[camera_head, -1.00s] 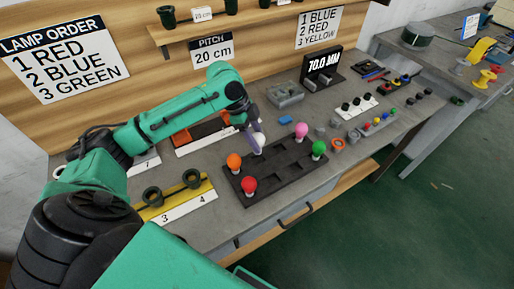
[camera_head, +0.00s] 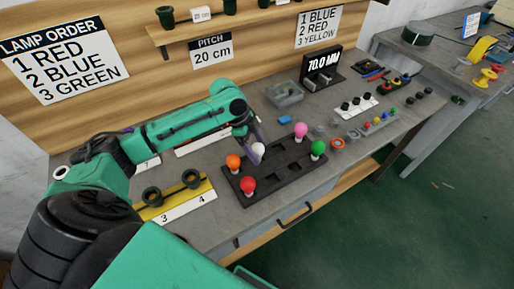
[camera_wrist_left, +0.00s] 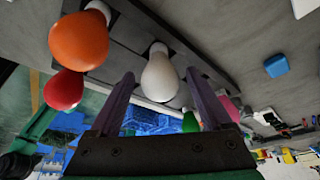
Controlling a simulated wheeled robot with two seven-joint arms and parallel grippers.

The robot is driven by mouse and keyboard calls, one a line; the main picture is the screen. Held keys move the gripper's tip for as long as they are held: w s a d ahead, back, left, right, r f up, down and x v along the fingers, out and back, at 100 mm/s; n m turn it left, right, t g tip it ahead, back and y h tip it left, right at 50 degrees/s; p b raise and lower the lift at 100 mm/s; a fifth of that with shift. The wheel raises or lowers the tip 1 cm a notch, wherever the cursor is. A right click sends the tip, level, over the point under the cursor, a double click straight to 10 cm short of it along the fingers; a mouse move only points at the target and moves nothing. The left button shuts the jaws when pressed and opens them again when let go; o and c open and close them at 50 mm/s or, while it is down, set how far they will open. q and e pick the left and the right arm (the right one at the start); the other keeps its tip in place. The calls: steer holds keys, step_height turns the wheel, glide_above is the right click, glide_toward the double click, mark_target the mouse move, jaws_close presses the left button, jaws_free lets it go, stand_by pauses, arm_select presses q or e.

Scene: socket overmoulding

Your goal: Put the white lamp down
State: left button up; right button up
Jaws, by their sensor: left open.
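The white lamp (camera_head: 258,149) stands in the back row of the black tray (camera_head: 285,167). In the left wrist view the white lamp (camera_wrist_left: 160,77) has its base at a slot of the tray, and its bulb shows between my purple fingers. My left gripper (camera_head: 254,147) is open around the lamp, with a visible gap on each side. My right gripper is not in view.
Orange (camera_head: 233,162), red (camera_head: 248,185), pink (camera_head: 301,130) and green (camera_head: 318,148) lamps stand close by in the tray. A blue block (camera_head: 285,119) lies behind it. A yellow-edged holder (camera_head: 178,198) with dark rings is at left.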

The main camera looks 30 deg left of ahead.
arm_select(q)
steer(key=v, duration=1.2)
